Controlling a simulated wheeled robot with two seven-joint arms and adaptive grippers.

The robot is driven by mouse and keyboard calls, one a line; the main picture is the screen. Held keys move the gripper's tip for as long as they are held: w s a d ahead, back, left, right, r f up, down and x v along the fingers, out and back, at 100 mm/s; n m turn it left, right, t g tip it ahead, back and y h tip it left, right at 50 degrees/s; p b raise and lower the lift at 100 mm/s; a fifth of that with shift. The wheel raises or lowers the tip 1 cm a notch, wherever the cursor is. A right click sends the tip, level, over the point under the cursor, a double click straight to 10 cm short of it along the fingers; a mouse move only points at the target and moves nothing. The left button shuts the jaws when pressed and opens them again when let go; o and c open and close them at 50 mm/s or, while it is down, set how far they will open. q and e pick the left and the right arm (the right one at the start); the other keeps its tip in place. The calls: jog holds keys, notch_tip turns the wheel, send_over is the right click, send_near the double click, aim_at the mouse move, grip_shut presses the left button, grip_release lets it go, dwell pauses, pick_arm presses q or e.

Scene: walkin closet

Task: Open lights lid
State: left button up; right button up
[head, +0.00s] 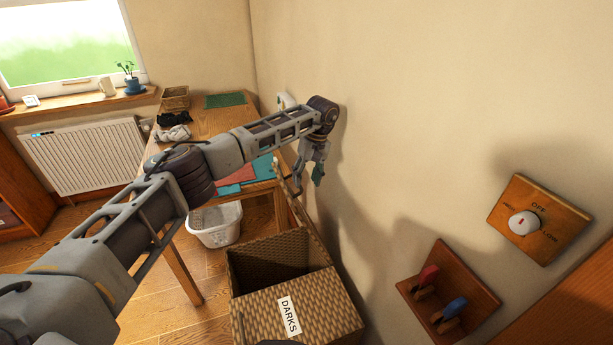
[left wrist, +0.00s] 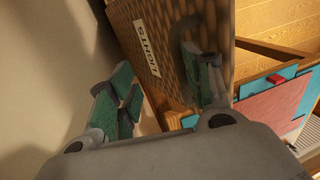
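The wicker lights lid (left wrist: 215,25) bears a LIGHTS label (left wrist: 147,48) in the left wrist view. In the head view the lid (head: 305,222) seems to stand raised, nearly edge-on, near the wall. The hamper compartment (head: 250,268) beside it is open on top. My left gripper (head: 311,172) is at the upper part of the lid, on the wall side. In the left wrist view its green-padded fingers (left wrist: 160,92) are apart with nothing between them; one finger overlaps the lid in the picture. I cannot tell whether it touches. My right gripper is not in view.
The hamper's DARKS cover (head: 320,322) is closed in front. A wooden table (head: 208,120) with folded cloths stands behind, with a white basket (head: 214,225) below. The wall is close on the right, with a dial (head: 524,223) and a hook board (head: 462,290).

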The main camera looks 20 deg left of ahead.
pick_arm(q)
jog(key=shift+s+d+f, duration=0.25)
jog(key=shift+f, duration=0.35)
notch_tip(320, 180, up, 13)
jog(key=w+d, duration=0.1)
jog(key=shift+w+d, duration=0.2)
jog(key=shift+w, duration=0.2)
jog(key=shift+s+f, duration=0.1)
dwell(0.3)
